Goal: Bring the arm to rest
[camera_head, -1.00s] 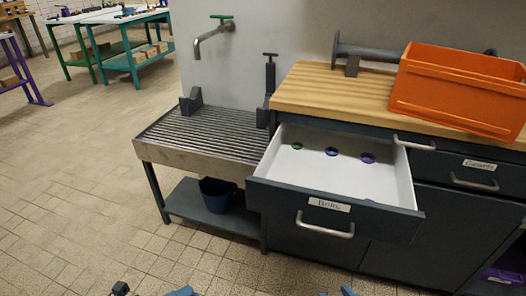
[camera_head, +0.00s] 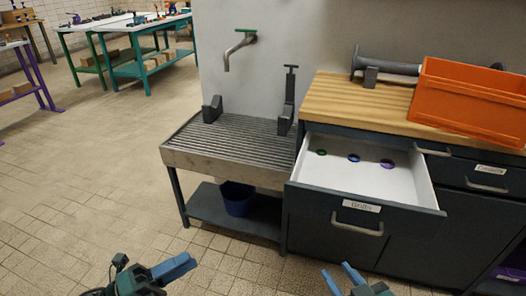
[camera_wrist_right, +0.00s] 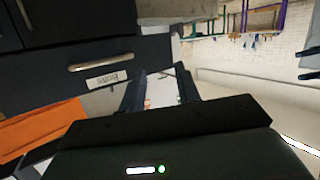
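My left gripper (camera_head: 180,266) is at the bottom left of the head view, above the floor in front of the sink bench. Its blue fingers overlap from this angle, so its opening cannot be told. My right gripper (camera_head: 344,278) is at the bottom centre, in front of the cabinet, with two blue fingers apart and nothing between them. In the right wrist view, the right gripper's dark fingers (camera_wrist_right: 160,92) stand apart with a gap between them. Both grippers touch nothing that I can see.
An open drawer (camera_head: 365,207) labelled Bolts juts from the cabinet, with several small coloured rings inside. An orange crate (camera_head: 470,100) sits on the wooden top (camera_head: 360,98). The ribbed sink bench (camera_head: 228,164) has a dark blue bucket (camera_head: 238,198) below. Floor at left is clear.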

